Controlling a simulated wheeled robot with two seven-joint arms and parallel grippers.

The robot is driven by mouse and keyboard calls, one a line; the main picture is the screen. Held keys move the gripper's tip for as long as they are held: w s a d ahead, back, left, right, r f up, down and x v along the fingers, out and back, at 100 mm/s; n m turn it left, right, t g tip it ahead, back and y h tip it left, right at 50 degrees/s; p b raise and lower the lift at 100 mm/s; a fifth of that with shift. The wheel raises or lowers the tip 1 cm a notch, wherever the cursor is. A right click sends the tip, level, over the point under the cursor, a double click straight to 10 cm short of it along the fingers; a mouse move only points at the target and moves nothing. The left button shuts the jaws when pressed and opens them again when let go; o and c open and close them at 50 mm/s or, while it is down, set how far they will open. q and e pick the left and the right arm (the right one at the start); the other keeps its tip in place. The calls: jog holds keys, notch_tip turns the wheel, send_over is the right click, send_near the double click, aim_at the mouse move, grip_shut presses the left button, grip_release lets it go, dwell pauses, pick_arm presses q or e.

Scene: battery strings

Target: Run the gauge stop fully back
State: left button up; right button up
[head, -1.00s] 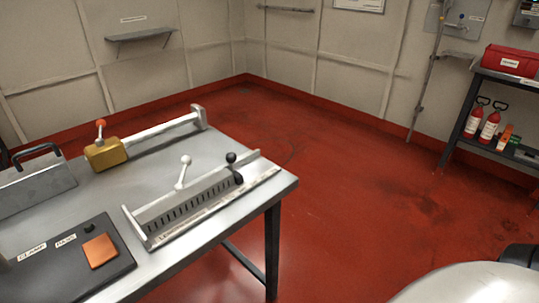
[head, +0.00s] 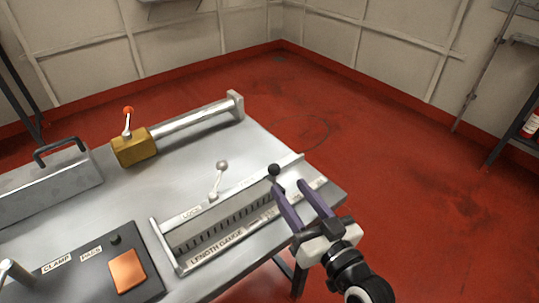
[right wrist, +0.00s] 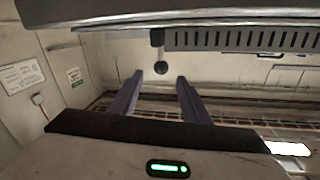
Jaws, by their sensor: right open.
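The length gauge (head: 215,245) is a long slotted metal rack along the right front of the bench, labelled LENGTH GAUGE. The gauge stop's black ball knob (head: 274,170) stands near the gauge's right end; it also shows in the right wrist view (right wrist: 158,66). A grey-knobbed lever (head: 219,180) stands at mid-gauge by the label LOCK. My right gripper (head: 290,186) is open and empty, with its purple fingers pointing toward the black knob. In the right wrist view the knob lies ahead, between the lines of the fingertips (right wrist: 158,84), apparently not gripped. My left gripper is out of view.
A brass block (head: 134,148) with an orange-knobbed lever sits on a rail (head: 195,121) behind the gauge. A dark pad (head: 85,270) with an orange plate lies at front left, and a grey handled box (head: 45,188) at far left. The red floor right of the bench is clear.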

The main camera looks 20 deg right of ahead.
aim_at(278, 173)
jog(key=w, duration=0.2)
jog(key=w+a, duration=0.1)
jog(key=w, duration=0.5)
jog(key=shift+w+a, duration=0.2)
grip_shut()
